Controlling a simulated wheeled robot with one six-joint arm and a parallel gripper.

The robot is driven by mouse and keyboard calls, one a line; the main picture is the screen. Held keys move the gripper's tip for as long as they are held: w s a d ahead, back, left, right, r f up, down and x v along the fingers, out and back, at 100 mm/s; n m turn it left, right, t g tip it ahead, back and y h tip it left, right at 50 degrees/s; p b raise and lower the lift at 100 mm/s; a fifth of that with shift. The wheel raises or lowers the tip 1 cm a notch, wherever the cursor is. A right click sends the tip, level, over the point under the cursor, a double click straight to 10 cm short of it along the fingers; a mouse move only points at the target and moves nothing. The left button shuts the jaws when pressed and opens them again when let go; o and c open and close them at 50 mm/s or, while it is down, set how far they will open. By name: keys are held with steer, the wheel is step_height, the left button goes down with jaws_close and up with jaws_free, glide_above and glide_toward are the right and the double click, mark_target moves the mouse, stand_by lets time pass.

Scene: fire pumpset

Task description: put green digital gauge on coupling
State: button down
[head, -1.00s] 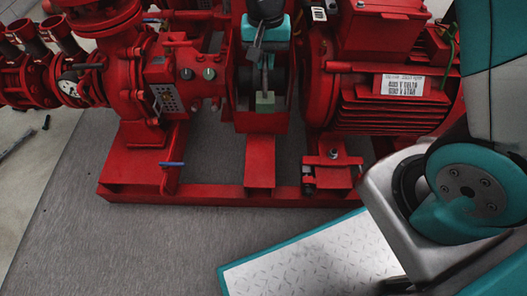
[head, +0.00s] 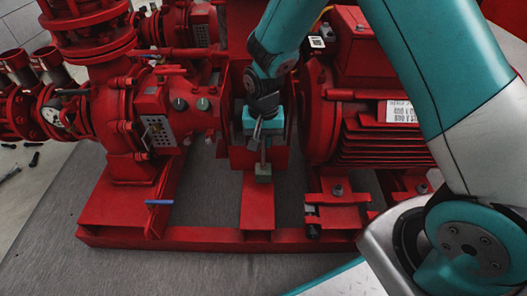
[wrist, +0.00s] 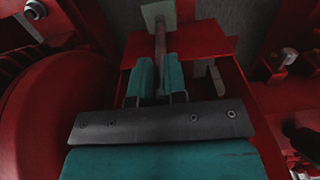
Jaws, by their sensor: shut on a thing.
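The green digital gauge (head: 263,173) shows as a small pale green block at the end of a thin stem. My gripper (head: 263,143) is shut on the stem, with the block hanging below the fingers in the head view. In the wrist view, the teal fingers (wrist: 160,80) close around the stem and the gauge block (wrist: 158,14) is at the top edge. The coupling lies in the gap between pump and motor, mostly hidden behind my gripper; a dark part of that gap (head: 287,115) shows. The block appears in front of the gap's lower edge; contact is unclear.
The red pump (head: 120,125) stands left of the gap and the red motor (head: 385,135) right. The red base frame (head: 180,238) runs along the front. Small knobs (head: 202,104) sit close to my gripper's left. Grey floor (head: 170,270) in front is clear.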

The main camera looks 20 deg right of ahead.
mark_target(263, 150)
step_height(263, 150, down, 4)
steer(key=shift+r+b, duration=0.15)
steer(key=shift+b, duration=0.65)
steer(key=c, duration=0.6)
jaws_free()
steer(key=shift+r, duration=0.1)
steer(key=s+a+r+n+y+p, duration=0.1)
steer(key=s+a+r+n+p, duration=0.2)
steer(key=r, duration=0.9)
steer(key=s+r+n+y+p, duration=0.1)
steer(key=s+r+p, duration=0.35)
steer(key=r, duration=0.75)
steer(key=s+r+n+y, duration=0.1)
steer(key=s+r+n, duration=0.2)
steer(key=s, duration=0.4)
steer(key=s+a+r+n+y, duration=0.1)
steer(key=s+r+n, duration=0.3)
steer(key=s, duration=0.4)
steer(key=shift+s+a+r+n+b, duration=0.25)
steer(key=shift+s+r+n+b, duration=0.05)
steer(key=shift+r, duration=0.35)
